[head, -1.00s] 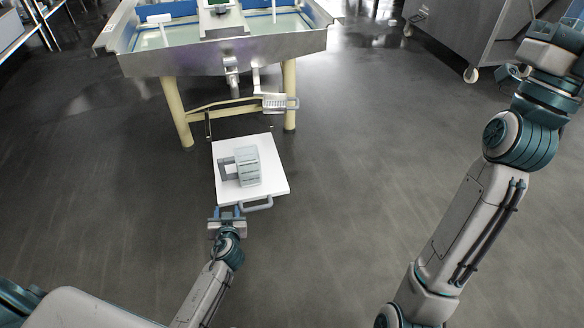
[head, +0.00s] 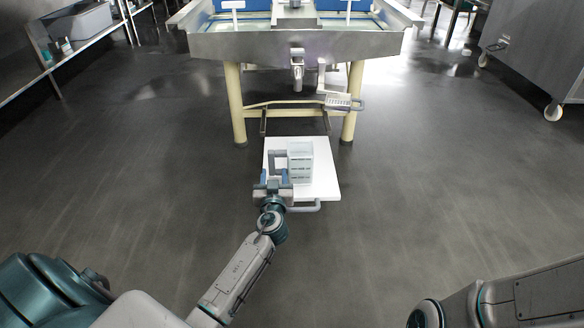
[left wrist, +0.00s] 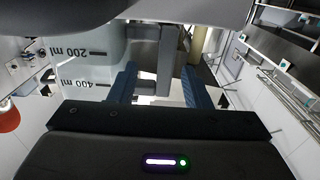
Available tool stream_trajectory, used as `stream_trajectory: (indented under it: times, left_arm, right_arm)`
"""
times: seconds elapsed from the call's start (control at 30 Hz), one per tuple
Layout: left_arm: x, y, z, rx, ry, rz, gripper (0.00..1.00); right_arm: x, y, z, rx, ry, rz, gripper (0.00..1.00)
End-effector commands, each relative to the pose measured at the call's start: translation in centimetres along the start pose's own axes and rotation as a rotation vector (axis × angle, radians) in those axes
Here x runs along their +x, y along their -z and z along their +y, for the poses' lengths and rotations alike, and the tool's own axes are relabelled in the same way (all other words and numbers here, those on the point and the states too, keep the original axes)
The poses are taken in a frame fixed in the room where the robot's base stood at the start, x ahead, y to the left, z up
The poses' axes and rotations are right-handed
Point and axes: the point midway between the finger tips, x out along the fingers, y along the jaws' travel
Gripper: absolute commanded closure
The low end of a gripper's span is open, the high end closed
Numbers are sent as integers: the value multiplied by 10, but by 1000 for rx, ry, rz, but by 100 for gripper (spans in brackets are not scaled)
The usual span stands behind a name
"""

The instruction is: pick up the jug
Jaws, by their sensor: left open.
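The jug (head: 300,164) is a pale, clear-sided vessel with a grey handle (head: 271,158) on its left side. It stands upright on a white board (head: 326,185). My left gripper (head: 273,176) is open at the near side of the handle, left of the jug's body. In the left wrist view the jug (left wrist: 95,62) shows 200 ml and 400 ml marks, and the grey handle (left wrist: 164,62) appears between the two blue fingers. I cannot tell whether a finger touches it. My right gripper is out of view.
The white board has a grey bar handle (head: 303,208) at its near edge. Behind it stands a steel vat (head: 290,46) on cream legs, with a valve (head: 297,62) low at its front. The dark floor is clear on both sides.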

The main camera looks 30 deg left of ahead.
Motion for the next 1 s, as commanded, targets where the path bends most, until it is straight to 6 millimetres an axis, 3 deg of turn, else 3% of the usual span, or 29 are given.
stream_trajectory:
  times: [0.4,0.67,0.73,0.9,1.0]
  left_arm:
    - [50,-5,-8,0,0,0,56]
    - [54,-4,-8,1,0,-1,56]
    - [54,-4,-8,0,0,-1,64]
    - [54,-4,-8,0,0,-1,98]
    - [53,-4,-8,0,0,-1,100]
  right_arm:
    - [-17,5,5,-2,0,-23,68]
    - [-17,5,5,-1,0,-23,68]
    - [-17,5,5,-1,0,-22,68]
    - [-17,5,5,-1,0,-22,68]
    - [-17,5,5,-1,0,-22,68]
